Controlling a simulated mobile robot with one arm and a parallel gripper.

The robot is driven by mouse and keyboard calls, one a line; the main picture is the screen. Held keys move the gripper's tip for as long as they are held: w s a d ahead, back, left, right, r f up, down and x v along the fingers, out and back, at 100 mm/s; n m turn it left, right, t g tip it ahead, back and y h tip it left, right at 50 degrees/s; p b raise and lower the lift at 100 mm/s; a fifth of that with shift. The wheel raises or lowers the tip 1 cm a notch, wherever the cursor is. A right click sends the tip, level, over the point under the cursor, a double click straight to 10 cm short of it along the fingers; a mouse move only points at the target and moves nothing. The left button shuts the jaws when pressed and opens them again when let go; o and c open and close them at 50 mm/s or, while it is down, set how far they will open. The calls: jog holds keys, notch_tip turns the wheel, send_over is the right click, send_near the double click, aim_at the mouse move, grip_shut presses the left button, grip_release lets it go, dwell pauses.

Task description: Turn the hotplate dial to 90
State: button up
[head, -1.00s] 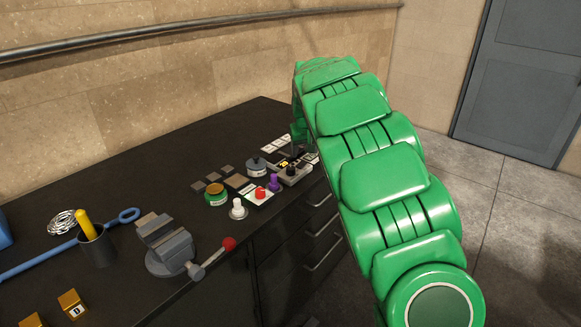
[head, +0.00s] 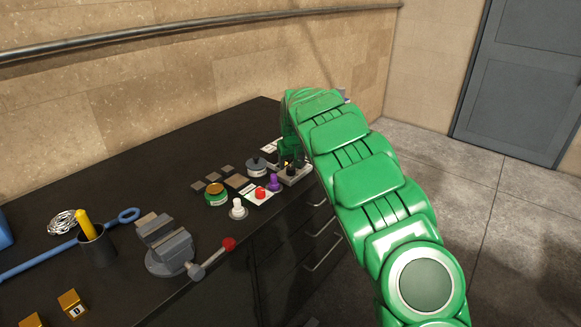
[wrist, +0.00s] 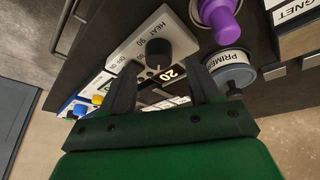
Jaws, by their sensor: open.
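The hotplate's light grey panel (wrist: 127,52) shows in the wrist view, marked HEAT, 90, OFF and ON. Its black dial (wrist: 157,51) stands up from the panel. In the head view the hotplate (head: 296,178) is at the bench's right front edge, partly hidden by my green arm.
A purple knob (wrist: 221,18) and a round PRIMER tin (wrist: 231,70) are close on the right in the wrist view. In the head view a red button (head: 260,192), a white knob (head: 238,209) and a vise (head: 168,247) stand to the left on the dark bench (head: 120,180).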

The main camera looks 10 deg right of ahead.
aim_at(291, 168)
jog(key=shift+x, duration=1.5)
jog(key=c, duration=1)
